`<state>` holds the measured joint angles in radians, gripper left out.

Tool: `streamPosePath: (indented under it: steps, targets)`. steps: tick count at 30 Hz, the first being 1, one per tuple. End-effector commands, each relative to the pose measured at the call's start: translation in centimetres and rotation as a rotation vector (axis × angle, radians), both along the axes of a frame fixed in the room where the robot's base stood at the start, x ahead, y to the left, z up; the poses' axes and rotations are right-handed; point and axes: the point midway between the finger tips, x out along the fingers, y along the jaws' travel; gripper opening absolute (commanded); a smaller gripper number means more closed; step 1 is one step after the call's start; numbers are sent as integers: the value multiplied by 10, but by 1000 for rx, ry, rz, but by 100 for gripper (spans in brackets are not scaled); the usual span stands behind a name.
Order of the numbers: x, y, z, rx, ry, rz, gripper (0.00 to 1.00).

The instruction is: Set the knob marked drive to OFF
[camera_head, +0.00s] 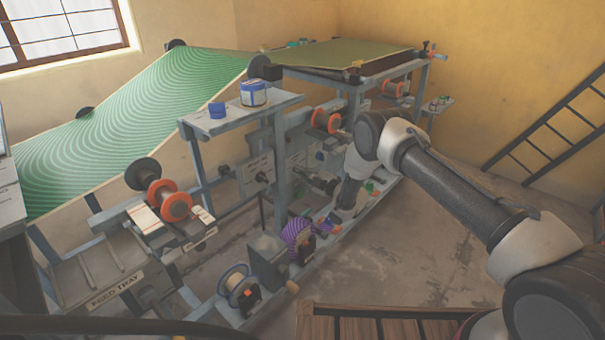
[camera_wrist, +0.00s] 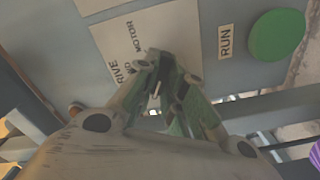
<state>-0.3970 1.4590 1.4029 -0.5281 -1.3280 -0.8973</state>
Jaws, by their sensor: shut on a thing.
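The fingers are shut on what appears to be the drive knob. They hide nearly all of it, and only a small pale sliver shows between them, so I cannot read its setting. In the head view my gripper (camera_head: 322,184) reaches left from my arm to the press frame. The knob is too small to tell there.
A green round button (camera_wrist: 277,35) beside a "RUN" label (camera_wrist: 226,41) is right of my gripper in the wrist view. In the head view, a purple striped item (camera_head: 297,233) and a grey box (camera_head: 267,258) are on the lower rail. Open floor (camera_head: 410,240) lies right.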

Motion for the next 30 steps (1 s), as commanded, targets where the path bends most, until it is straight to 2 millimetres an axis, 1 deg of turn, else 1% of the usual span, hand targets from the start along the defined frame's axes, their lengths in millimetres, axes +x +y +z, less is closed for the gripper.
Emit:
streamPosePath:
  steps: [16,17,18,20,21,30]
  targets:
    - [-1,0,-1,-18,-20,1,0]
    - [-1,0,-1,-18,-20,1,14]
    - [-1,0,-1,-18,-20,1,21]
    - [-1,0,-1,-18,-20,1,32]
    - [0,0,-1,-17,-20,1,33]
    - [-1,-1,0,-17,-20,1,33]
